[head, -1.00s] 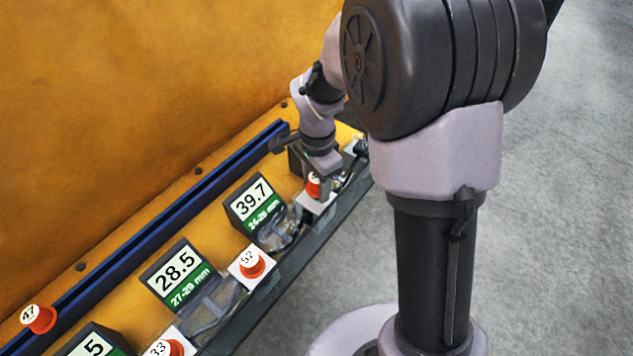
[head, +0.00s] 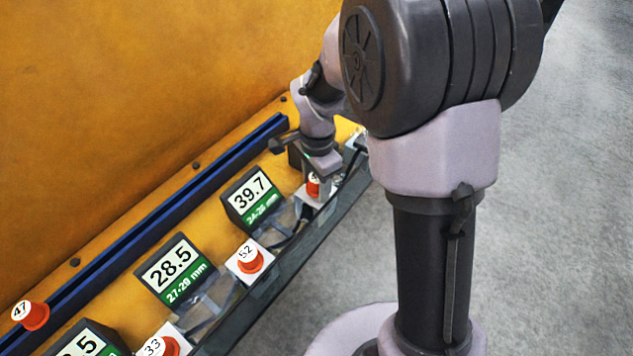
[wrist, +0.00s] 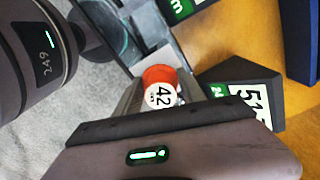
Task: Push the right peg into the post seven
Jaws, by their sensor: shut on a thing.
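My gripper (head: 320,172) is at the far end of the bench, shut on an orange peg (head: 313,187) with a white numbered cap. In the wrist view the cap of this peg (wrist: 158,93) reads 42, and the jaws are on either side of it. The peg is at a white post block (head: 307,199); how deep it sits is hidden by the jaws. Another orange peg, marked 52 (head: 249,261), stands in a nearer white block. Peg 33 (head: 167,347) is at the lower edge. No number seven shows on any post.
Peg 47 (head: 30,315) is near the rail. An orange wall rises behind.

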